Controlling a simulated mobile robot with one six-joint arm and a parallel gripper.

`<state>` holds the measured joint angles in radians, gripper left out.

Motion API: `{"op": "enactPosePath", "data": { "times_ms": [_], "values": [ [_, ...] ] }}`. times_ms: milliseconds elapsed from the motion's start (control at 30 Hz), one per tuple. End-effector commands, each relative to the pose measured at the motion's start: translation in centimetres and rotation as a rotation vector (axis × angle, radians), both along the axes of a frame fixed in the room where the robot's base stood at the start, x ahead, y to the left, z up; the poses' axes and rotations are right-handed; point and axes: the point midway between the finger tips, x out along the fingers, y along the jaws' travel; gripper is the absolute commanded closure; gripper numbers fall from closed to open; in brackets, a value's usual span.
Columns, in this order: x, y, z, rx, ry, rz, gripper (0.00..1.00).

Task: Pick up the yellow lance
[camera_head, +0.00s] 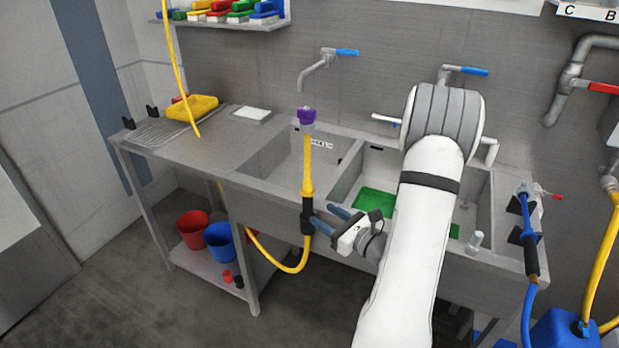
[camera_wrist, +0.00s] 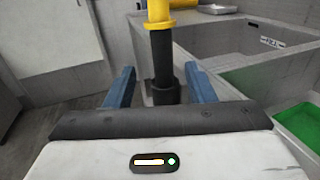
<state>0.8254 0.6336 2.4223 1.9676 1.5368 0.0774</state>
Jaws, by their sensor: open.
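The yellow lance (camera_head: 308,170) stands upright at the front of the sink unit, with a purple nozzle at its top, a black grip low down and a yellow hose curving away below. In the wrist view its black grip (camera_wrist: 163,62) stands between and beyond the two blue fingers. My gripper (camera_head: 318,217) is open, its blue fingertips close to the black grip in the head view. In the wrist view my gripper (camera_wrist: 160,82) has a finger on each side of the grip, with gaps visible. I cannot tell whether either finger touches it.
The steel sink unit (camera_head: 222,163) lies behind the lance, with a green board (camera_head: 374,200) in one basin. Red (camera_head: 192,228) and blue (camera_head: 219,240) buckets stand on the lower shelf. A blue lance (camera_head: 527,225) is at the right end.

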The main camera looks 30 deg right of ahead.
Motion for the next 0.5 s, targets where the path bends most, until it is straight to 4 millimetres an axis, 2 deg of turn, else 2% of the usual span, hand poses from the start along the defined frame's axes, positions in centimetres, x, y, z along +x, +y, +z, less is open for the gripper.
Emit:
{"op": "enactPosePath", "data": {
  "times_ms": [267,500],
  "values": [
    [2.7,0.9,0.4,0.003,-0.001,-0.002,0.51],
    [6.1,1.9,1.2,0.001,-0.001,0.001,0.51]
  ]
}}
